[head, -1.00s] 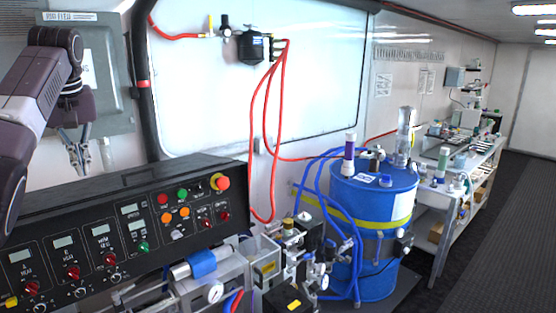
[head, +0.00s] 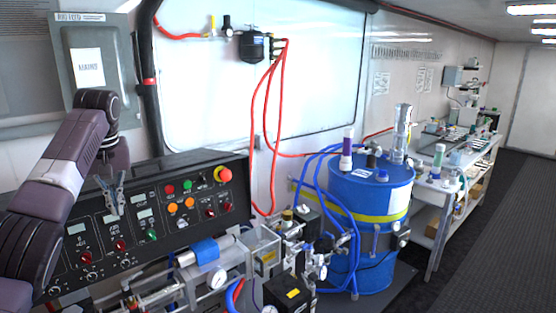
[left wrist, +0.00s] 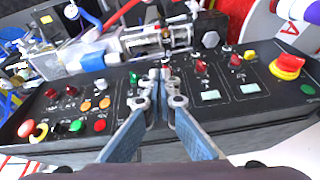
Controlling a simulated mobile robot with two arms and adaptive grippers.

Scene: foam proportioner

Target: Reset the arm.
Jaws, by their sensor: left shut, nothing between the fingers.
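My left gripper (head: 116,198) hangs with its fingers down in front of the black control panel (head: 155,163) in the head view. It is shut and empty. In the left wrist view, its fingers (left wrist: 164,82) come together over the middle of the panel's face, among the displays and knobs. I cannot tell whether the fingertips touch the panel. My left arm (head: 66,165) comes in from the left edge and bends down at the wrist. My right gripper is in neither view.
Pump gear with a clear cylinder (head: 212,250) stands before the panel. A blue drum (head: 370,205) with hoses stands right of it. Dark floor (head: 480,215) is open at the far right.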

